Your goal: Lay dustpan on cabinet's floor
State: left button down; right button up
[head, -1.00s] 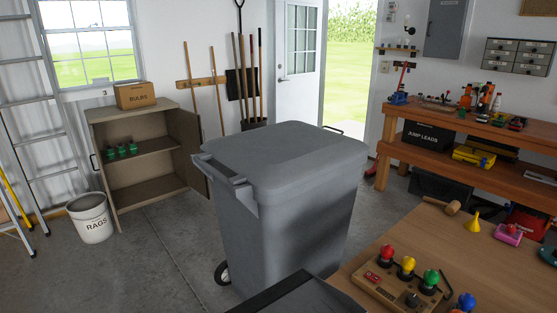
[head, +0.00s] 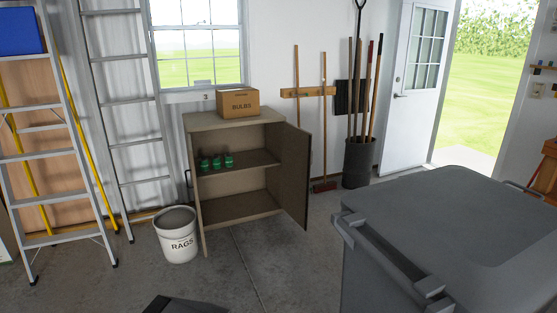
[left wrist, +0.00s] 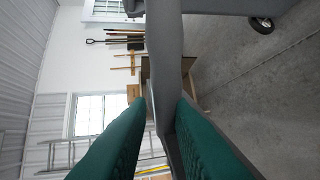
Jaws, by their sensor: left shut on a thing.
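The cabinet (head: 196,200) stands against the back wall in the head view, its door (head: 294,175) swung open to the right. Its floor (head: 238,207) is bare; the middle shelf (head: 255,160) holds green items (head: 216,162) at its left. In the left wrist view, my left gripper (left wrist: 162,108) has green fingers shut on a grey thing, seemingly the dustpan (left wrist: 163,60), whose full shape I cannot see. A dark piece, apparently its edge (head: 180,305), shows at the head view's bottom, well in front of the cabinet. My right gripper is out of view.
A large grey bin (head: 440,225) stands at the right front. A rags bucket (head: 177,238) is left of the cabinet, with ladders (head: 50,150) farther left. A broom (head: 323,150) stands behind the open door. The concrete floor (head: 250,265) before the cabinet is clear.

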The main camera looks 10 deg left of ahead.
aim_at(238, 204)
jog(key=i+j+u, duration=0.3)
jog(key=i, duration=0.3)
jog(key=i+j+u, duration=0.35)
jog(key=i, duration=0.25)
jog(key=i+u, duration=0.3)
jog(key=i, duration=0.3)
jog(key=i+l+z, duration=0.2)
jog(key=i+z, duration=0.2)
jog(key=i, duration=0.2)
jog(key=i+z, duration=0.4)
jog(key=i, duration=0.15)
jog(key=i+j+z, duration=0.2)
jog(key=i+z, duration=0.15)
jog(key=i, duration=0.25)
jog(key=i+l+u, duration=0.1)
jog(key=i, duration=0.3)
jog(key=i+l, duration=0.3)
jog(key=i+l+u, duration=0.15)
jog(key=i, duration=0.3)
